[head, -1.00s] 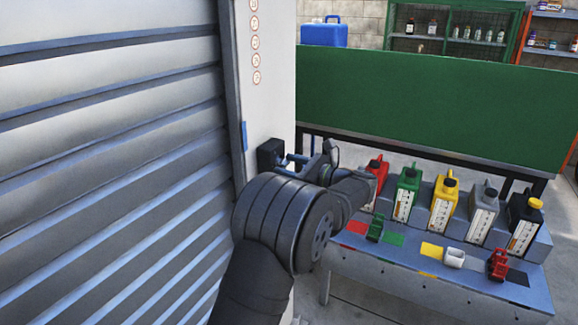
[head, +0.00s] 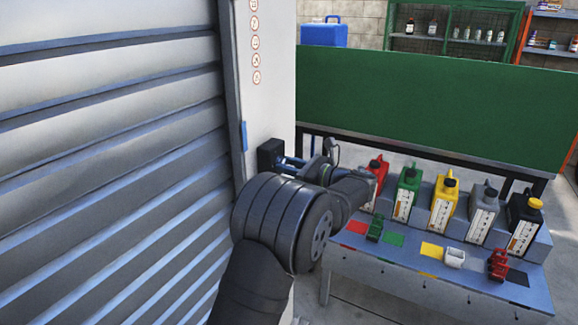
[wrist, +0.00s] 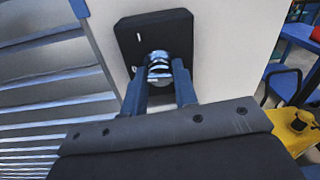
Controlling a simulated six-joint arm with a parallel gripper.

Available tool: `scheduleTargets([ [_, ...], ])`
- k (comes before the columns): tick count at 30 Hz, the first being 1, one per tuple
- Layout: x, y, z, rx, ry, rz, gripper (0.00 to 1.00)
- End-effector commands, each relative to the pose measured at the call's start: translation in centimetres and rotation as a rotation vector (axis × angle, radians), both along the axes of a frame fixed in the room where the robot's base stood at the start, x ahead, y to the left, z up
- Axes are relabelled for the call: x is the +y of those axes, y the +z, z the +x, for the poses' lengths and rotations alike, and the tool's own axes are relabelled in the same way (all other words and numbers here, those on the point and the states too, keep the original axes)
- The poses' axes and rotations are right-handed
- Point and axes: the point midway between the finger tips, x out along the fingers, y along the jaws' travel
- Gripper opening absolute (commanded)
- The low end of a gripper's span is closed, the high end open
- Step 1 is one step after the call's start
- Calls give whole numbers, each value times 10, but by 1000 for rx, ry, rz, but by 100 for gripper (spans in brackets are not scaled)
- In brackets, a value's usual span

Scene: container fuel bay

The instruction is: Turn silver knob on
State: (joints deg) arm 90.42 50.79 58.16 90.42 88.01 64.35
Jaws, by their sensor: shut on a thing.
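The silver knob (wrist: 158,66) sits on a black switch plate (wrist: 151,27) fixed to the white wall panel. In the wrist view the two fingers of my gripper (wrist: 160,80) are on either side of the knob and shut on it. A white mark shows on the plate above the knob. In the head view the black switch plate (head: 269,156) is at the panel's edge, with my gripper (head: 287,162) reaching it from the right. The knob itself is hidden there by the fingers.
A ribbed roller shutter (head: 110,150) fills the left. A bench (head: 400,265) at right holds red, green, yellow, grey and black fuel cans, with small coloured items in front. A green board (head: 430,110) stands behind it. A blue box (head: 324,33) is at the back.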

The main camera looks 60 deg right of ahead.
Motion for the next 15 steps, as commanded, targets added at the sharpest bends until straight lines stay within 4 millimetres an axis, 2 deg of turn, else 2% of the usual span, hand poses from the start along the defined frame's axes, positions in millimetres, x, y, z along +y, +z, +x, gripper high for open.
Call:
scheduleTargets([
  [15, 0, 0, 0, 1, 0, 457, 4],
])
